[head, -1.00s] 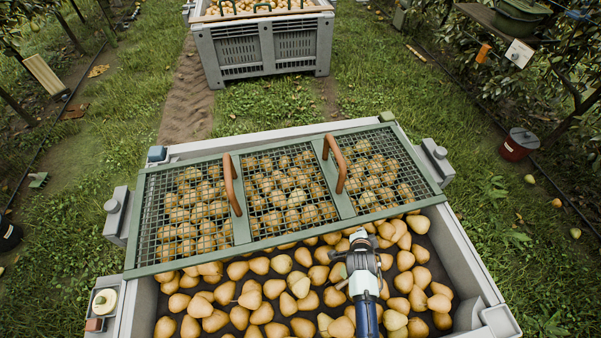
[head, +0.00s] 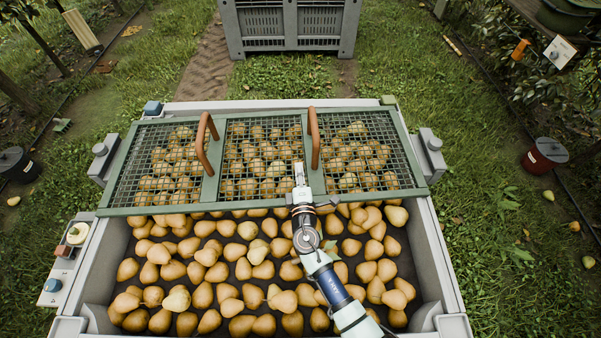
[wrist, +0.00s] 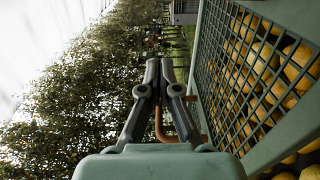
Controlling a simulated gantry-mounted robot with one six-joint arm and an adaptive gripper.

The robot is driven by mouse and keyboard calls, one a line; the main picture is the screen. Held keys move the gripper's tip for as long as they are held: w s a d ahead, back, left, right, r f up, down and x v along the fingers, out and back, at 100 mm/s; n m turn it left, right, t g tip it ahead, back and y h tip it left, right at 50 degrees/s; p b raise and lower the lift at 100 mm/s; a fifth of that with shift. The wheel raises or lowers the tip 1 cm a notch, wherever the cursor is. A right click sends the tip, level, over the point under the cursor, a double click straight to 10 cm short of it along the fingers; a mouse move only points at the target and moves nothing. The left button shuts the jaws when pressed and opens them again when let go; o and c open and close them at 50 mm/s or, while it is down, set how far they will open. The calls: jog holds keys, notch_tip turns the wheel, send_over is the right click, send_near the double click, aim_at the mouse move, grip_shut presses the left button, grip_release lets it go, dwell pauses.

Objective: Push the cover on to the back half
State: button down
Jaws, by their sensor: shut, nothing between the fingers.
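The cover (head: 255,203) is a green-framed mesh panel with two brown handles (head: 207,145) (head: 314,138). It lies across the back half of the pear bin (head: 438,262), slightly skewed, with pears visible beneath its mesh. The front half is open and shows many pears. My gripper (head: 299,170) is shut and empty, over the cover's front part near the right divider. In the wrist view my fingers (wrist: 158,78) are together, with the mesh (wrist: 250,75) beside them and a brown handle (wrist: 163,128) partly hidden behind them. I cannot tell whether they touch the cover.
Grey blocks (head: 103,160) (head: 432,152) stand at the bin's sides beside the cover. Small items (head: 77,233) sit on the left rim. Another grey bin (head: 290,30) stands behind on the grass. Dark red (head: 545,155) and black (head: 17,165) buckets stand to the sides.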

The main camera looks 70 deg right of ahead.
jog(key=d+b, duration=0.1)
jog(key=d, duration=0.7)
jog(key=shift+s+d, duration=0.2)
jog(key=shift+s, duration=0.25)
